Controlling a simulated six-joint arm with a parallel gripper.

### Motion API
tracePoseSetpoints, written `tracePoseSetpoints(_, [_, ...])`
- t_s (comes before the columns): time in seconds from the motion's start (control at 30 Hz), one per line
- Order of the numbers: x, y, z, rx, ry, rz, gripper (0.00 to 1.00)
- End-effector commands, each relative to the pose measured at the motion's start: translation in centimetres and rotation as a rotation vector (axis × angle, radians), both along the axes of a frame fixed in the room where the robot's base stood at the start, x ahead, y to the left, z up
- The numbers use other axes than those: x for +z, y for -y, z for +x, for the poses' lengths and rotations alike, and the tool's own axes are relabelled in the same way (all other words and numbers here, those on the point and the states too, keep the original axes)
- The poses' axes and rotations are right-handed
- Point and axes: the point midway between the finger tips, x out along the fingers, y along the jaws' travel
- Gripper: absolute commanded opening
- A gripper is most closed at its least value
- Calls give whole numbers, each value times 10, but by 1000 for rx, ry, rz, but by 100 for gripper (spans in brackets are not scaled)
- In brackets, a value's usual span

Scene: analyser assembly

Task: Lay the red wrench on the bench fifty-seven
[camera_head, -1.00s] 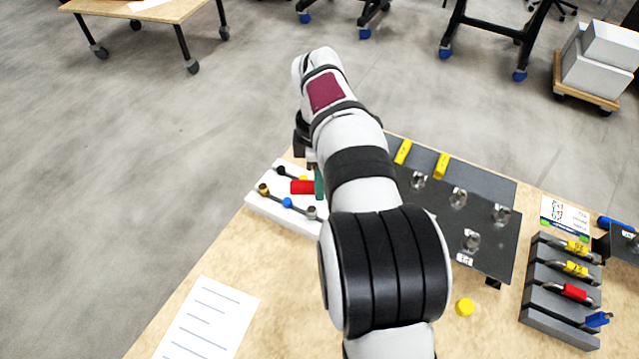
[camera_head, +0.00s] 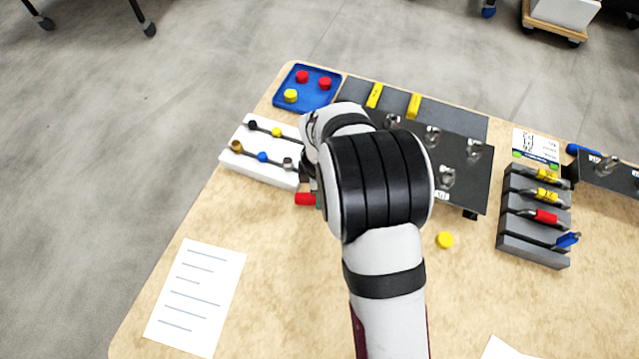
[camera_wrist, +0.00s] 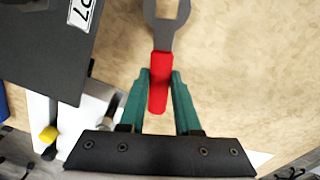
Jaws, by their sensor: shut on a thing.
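The red wrench (camera_wrist: 158,85) has a grey open-ended head and a red handle; its red end (camera_head: 305,199) also shows in the head view. My gripper (camera_wrist: 161,76) has green fingers and is shut on the red handle, with the wrench head pointing away over bare wood. In the head view, my arm hides most of the gripper and wrench. A dark plate (camera_wrist: 45,50) with a white label, partly cut off and ending in 7, lies left of the wrench. A dark panel with metal clips (camera_head: 465,185) is right of my arm.
A white rack with coloured knobs (camera_head: 262,175) stands left of the gripper. A blue tray (camera_head: 325,98) is behind. A grey rack (camera_head: 510,240) with yellow, red and blue handled pieces stands right. A yellow cap (camera_head: 445,240) lies in front. Bare wood is free near the paper (camera_head: 195,298).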

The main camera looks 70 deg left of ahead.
Motion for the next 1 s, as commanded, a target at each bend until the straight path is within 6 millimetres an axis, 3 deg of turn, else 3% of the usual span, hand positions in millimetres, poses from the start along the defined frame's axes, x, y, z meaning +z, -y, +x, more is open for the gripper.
tracePoseSetpoints(0.97, [-10, 0, 0, 1, 0, 0, 0])
tracePoseSetpoints(1.0, [-10, 0, 0, 1, 0, 1, 35])
